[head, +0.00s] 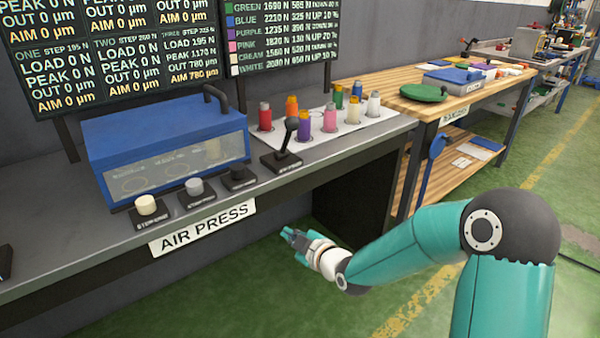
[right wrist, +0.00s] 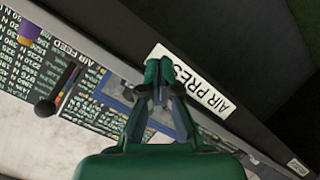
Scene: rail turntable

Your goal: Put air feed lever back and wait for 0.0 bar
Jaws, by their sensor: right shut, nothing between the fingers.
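The air feed lever (head: 291,132), a black stick with a round knob on a dark base, stands on the grey bench right of the blue press box (head: 165,140). It tilts toward the upper right in the head view. In the right wrist view its dark knob (right wrist: 45,108) is at the left, near an AIR FEED label. My right gripper (head: 288,236) is shut and empty, in front of and below the bench edge, apart from the lever. In the right wrist view its fingertips (right wrist: 158,72) meet in front of the AIR PRESS sign. I cannot read any bar value. My left gripper is out of view.
Three knobs, one cream (head: 146,205), one grey (head: 194,187) and one black (head: 238,173), line the bench front. Several coloured cylinders stand on a white sheet (head: 350,125). The AIR PRESS sign (head: 203,228) hangs on the edge. A wooden bench (head: 375,80) stands right.

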